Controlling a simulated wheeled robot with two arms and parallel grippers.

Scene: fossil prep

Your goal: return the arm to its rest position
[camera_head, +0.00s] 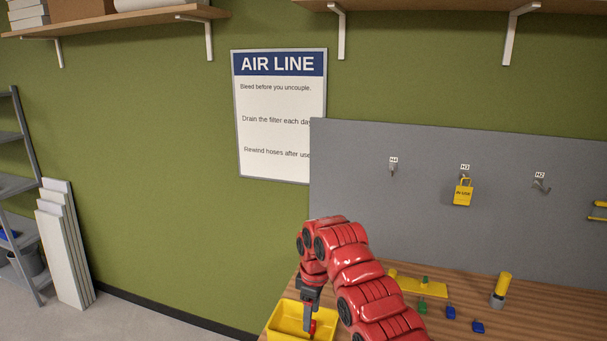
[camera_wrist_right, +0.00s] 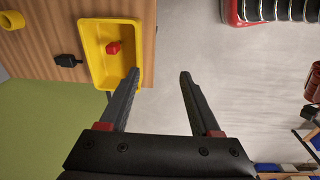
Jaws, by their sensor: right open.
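My right arm is red and reaches in from the lower right in the head view. Its dark gripper (camera_head: 307,316) points down at the yellow tray (camera_head: 276,322) on the bench's left end. In the right wrist view the gripper (camera_wrist_right: 159,76) is open, with nothing between its fingers. The tray (camera_wrist_right: 138,35) lies beside the left fingertip in that view. A small red object (camera_wrist_right: 113,47) lies in the tray, apart from the fingers.
The wooden bench (camera_head: 462,300) bears several small blue and green pieces, a yellow plate (camera_head: 420,286) and a yellow-topped cylinder (camera_head: 502,287). Behind it stands a grey board (camera_head: 410,220) with hooks and a yellow padlock (camera_head: 463,192). Open floor (camera_head: 140,318) lies to the left.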

